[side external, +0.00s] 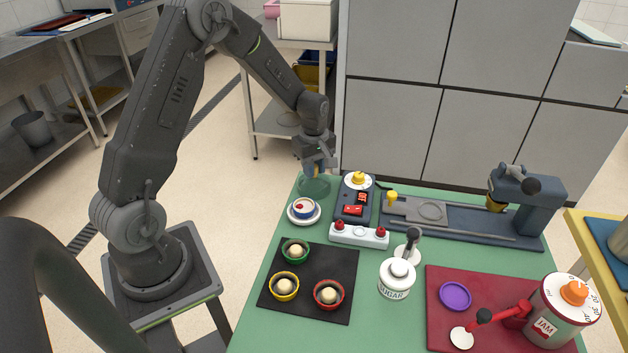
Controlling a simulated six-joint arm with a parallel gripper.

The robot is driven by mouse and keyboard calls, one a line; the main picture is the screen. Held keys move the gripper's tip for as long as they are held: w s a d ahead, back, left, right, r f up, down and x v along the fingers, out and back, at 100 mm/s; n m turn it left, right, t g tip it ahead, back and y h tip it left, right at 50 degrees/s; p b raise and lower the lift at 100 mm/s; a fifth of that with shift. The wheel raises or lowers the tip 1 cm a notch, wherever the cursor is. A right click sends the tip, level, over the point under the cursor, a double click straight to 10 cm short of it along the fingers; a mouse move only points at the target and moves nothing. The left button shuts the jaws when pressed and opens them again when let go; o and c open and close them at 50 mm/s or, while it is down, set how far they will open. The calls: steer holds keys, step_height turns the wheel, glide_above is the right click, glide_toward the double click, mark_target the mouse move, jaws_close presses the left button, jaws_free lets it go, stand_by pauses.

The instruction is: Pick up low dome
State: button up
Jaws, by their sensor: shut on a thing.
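The low dome (312,188) is a clear, greenish, see-through cover near the far left corner of the green table. My gripper (319,170) points down over it and is shut on its top. The fingers hide most of the knob. I cannot tell whether the dome's rim touches the table or hangs a little above it.
A cup on a saucer (304,211) stands just in front of the dome. A dark control box with a yellow dial (357,180) is close on the right. A black mat (345,262) with several small bowls, a sugar jar (396,281) and a jam pot (560,313) stand nearer.

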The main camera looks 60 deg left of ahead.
steer(key=shift+r, duration=0.1)
steer(key=shift+r, duration=0.55)
step_height(320, 180, up, 3)
steer(key=shift+f, duration=0.1)
steer(key=s+a+r, duration=0.6)
steer(key=s+a, duration=0.1)
steer(key=s, duration=0.1)
steer(key=d+f, duration=0.1)
steer(key=d, duration=1.3)
steer(key=shift+w+f, duration=0.15)
steer(key=shift+f, duration=1.5)
steer(key=shift+w+f, duration=0.15)
steer(key=shift+f, duration=1.45)
steer(key=shift+f, duration=0.15)
